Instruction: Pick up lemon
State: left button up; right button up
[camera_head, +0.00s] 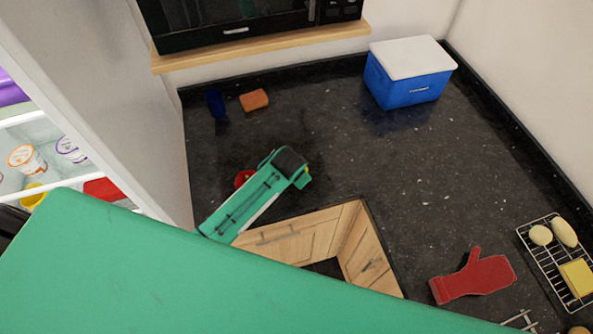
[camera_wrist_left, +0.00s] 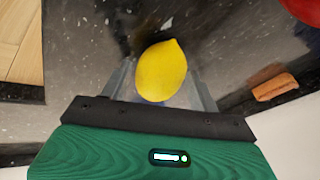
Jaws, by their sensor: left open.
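The yellow lemon (camera_wrist_left: 162,70) lies on the dark speckled granite counter in the left wrist view. My left gripper (camera_wrist_left: 160,82) is open, with one finger on each side of the lemon. I cannot tell whether either finger touches it. In the head view my left gripper (camera_head: 291,162) is low over the counter and hides most or all of the lemon. My right gripper is not in view.
A red object (camera_head: 243,178) sits beside my left arm. An orange sponge (camera_head: 254,100) and blue cup (camera_head: 216,103) stand behind it. A blue cooler (camera_head: 408,85), red mitt (camera_head: 474,277) and wire rack (camera_head: 545,262) are right. The counter's middle is clear.

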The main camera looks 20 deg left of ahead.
pick_arm(q)
jog(key=c, duration=0.8)
jog(key=shift+r, duration=0.1)
